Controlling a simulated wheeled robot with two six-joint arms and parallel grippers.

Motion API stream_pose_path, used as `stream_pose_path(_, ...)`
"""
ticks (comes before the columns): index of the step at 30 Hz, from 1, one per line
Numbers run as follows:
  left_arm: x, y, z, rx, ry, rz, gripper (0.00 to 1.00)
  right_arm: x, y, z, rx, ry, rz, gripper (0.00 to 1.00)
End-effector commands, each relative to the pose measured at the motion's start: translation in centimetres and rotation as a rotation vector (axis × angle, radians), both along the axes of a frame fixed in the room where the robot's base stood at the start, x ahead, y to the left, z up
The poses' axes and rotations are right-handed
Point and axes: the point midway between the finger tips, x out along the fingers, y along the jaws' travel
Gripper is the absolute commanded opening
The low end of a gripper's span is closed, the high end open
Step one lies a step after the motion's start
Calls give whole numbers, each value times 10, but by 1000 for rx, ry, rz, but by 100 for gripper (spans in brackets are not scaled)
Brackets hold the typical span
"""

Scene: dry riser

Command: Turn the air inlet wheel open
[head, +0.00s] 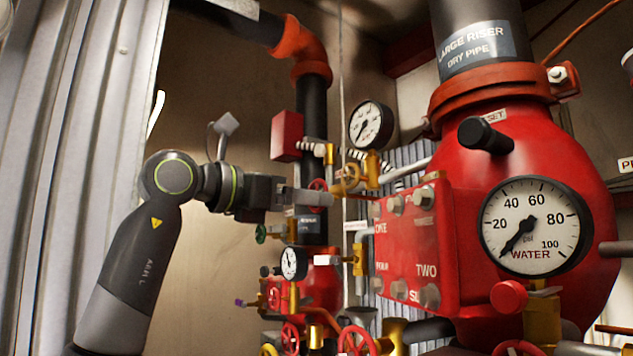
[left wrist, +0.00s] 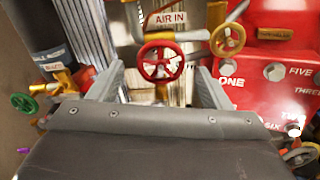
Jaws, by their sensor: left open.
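The air inlet wheel is a small red spoked handwheel (left wrist: 161,62) with a brass stem, below a white "AIR IN" label (left wrist: 165,19) in the left wrist view. In the head view a red wheel (head: 318,185) shows only partly, behind the fingertips of my left gripper (head: 314,198). In the left wrist view the left gripper (left wrist: 160,84) is open, with one grey finger on each side of the wheel. The wheel appears centred between them, and I see no finger touching it. My right gripper is in neither view.
A yellow wheel (left wrist: 228,39) sits close right of the red one, and a green wheel (left wrist: 24,102) lies left. The red numbered box (head: 415,245) and large red riser (head: 580,190) stand right. Black pipe (head: 313,110) rises behind the gripper.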

Motion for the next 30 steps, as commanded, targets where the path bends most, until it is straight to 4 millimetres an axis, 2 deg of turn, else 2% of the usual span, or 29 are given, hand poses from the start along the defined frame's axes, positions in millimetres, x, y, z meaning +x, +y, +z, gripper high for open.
stream_pose_path(1, 5, -8, 3, 1, 3, -3, 72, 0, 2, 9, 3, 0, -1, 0)
stream_pose_path(6, 16, -22, 2, 0, 1, -1, 72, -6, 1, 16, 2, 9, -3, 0)
stream_pose_path(12, 20, -27, 0, 1, 0, 1, 72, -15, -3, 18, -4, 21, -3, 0)
stream_pose_path(18, 20, -27, -1, 0, -1, 1, 72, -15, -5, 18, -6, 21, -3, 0)
stream_pose_path(28, 20, -27, 0, 1, -1, 0, 30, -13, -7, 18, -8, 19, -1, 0)
stream_pose_path(30, 20, -27, 0, 1, -1, 0, 27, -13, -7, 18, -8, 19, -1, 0)
